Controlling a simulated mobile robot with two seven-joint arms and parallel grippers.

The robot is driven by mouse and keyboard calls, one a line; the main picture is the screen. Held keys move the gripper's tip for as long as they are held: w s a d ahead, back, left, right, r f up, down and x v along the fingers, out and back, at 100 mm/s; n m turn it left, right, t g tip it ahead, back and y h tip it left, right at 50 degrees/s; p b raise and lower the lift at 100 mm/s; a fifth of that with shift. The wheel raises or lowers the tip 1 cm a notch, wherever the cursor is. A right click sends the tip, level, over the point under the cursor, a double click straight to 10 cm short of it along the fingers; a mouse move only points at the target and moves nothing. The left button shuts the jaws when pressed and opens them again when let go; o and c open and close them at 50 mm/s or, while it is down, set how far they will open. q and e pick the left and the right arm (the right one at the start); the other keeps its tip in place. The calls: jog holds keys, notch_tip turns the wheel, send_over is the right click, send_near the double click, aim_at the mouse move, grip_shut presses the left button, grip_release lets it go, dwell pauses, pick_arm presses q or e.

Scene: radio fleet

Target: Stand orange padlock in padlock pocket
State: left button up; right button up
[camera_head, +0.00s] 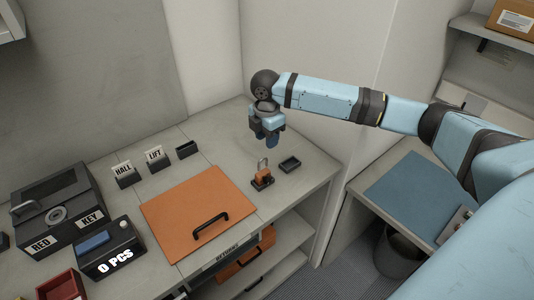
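The orange padlock (263,174) stands upright with its grey shackle up, at the right part of the grey counter. Its lower end is in a small dark pocket (262,185); how deep it sits is hard to tell. My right gripper (266,141) hangs pointing down above and a little behind the padlock, clear of it. My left gripper is out of view.
An empty dark tray (290,165) is right of the padlock. An orange panel with a black handle (199,213) lies to the left. Behind are HALL (124,174) and LIFT (157,161) holders and an empty dark holder (187,150). A key box (60,205) stands far left.

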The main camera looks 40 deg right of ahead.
jog(key=shift+r, duration=1.55)
jog(key=s+a+f+m+t+y, duration=0.1)
jog(key=s+a+f+m, duration=0.1)
jog(key=s+a+f, duration=0.5)
jog(key=s+a+f+m+t+y, duration=0.15)
jog(key=s+a+f, duration=0.25)
jog(key=s+a, duration=0.45)
jog(key=s+d+f+m+t+h, duration=0.1)
jog(key=s+d+m, duration=0.2)
jog(key=s+m, duration=0.5)
jog(key=s+d+m+h, duration=0.1)
jog(key=s+d+m, duration=0.1)
jog(key=s+m, duration=0.6)
jog(key=w+a+f+n+t+y, duration=0.1)
jog(key=w+a+f+n+t, duration=0.1)
jog(key=f, duration=0.4)
jog(key=w+a+f+n+t+y, duration=0.1)
jog(key=w+a+f+t+y, duration=0.1)
jog(key=a+f+t, duration=0.2)
notch_tip(320, 180, down, 4)
jog(key=shift+w+r+n+t, duration=0.25)
jog(key=shift+n+t, duration=0.1)
jog(key=shift+t, duration=0.4)
